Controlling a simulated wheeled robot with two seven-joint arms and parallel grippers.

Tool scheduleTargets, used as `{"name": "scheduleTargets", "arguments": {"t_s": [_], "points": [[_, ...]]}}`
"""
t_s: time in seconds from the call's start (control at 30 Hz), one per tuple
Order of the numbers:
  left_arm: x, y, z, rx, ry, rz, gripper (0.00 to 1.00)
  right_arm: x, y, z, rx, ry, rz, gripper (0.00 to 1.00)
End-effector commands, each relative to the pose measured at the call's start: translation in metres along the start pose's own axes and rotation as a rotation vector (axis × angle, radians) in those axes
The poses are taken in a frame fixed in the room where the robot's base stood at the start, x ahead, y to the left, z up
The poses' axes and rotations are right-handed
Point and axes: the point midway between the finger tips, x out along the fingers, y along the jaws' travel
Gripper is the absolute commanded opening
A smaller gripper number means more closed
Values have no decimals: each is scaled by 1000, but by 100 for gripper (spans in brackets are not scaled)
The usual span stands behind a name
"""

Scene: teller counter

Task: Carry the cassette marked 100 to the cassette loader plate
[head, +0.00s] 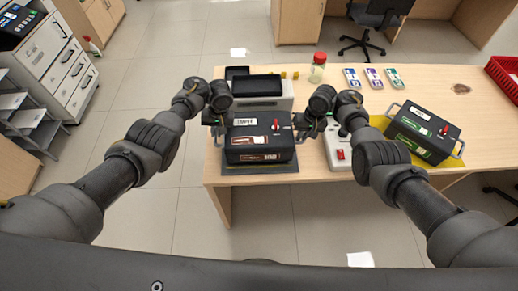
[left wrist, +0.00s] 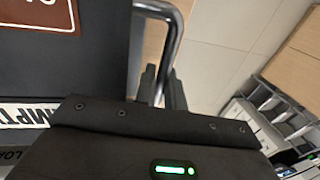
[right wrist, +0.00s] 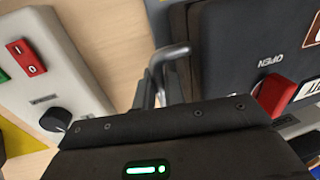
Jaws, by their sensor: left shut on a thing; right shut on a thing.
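A dark cassette (head: 258,136) with a red knob, a white EMPTY tag and a brown-red label sits between my grippers in the head view; its number is too small to read surely. My left gripper (head: 216,124) is shut on its left handle, a grey metal bar (left wrist: 176,40). My right gripper (head: 306,126) is shut on its right handle, which shows in the right wrist view (right wrist: 172,54). A dark plate (head: 262,167), seemingly the loader plate, shows directly beneath the cassette. I cannot tell whether the cassette touches it.
A second dark cassette (head: 424,131) with a green label lies on a yellow mat (head: 378,122) at right. A white box with a red switch (head: 340,154) stands beside my right gripper. Behind are a grey-white machine (head: 283,98), a red-capped jar (head: 318,68) and several banknote bundles (head: 373,78).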

Motion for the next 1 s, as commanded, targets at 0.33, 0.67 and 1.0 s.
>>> {"name": "scheduleTargets", "arguments": {"t_s": [0.33,0.67,1.0], "points": [[15,2,0,0,-1,-1,23,15,3,-1,1,1,1,23],[15,4,0,1,0,0,33,15,2,-1,-1,1,-1,33],[-13,5,-1,1,3,6,33,15,2,-1,-1,1,-2,33]]}}
